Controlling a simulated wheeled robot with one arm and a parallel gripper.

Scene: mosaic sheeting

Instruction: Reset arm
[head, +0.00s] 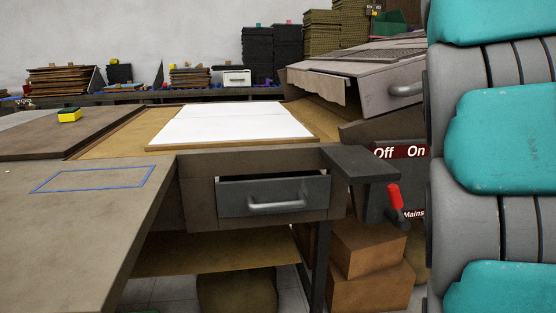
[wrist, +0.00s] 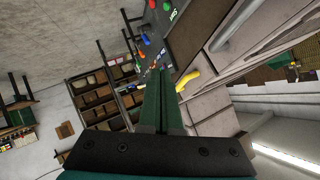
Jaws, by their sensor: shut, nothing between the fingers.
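My gripper (wrist: 162,75) shows in the wrist view as two green fingers, pressed together with nothing between them. It points out into the room, clear of the things beyond it. A control panel (wrist: 158,28) with coloured buttons and a yellow curved handle (wrist: 188,78) appear beyond the fingertips; how far away they are I cannot tell. My teal and grey arm links fill the right side of the head view. The gripper itself is outside the head view.
A bench (head: 75,225) with a blue outlined rectangle is at the front left. A grey drawer (head: 272,204) sits under the worktop, with a dark gap above its front. A red-handled lever (head: 394,197) is beside it. A yellow-green sponge (head: 69,115) lies on a board. Shelves (wrist: 92,95) stand far back.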

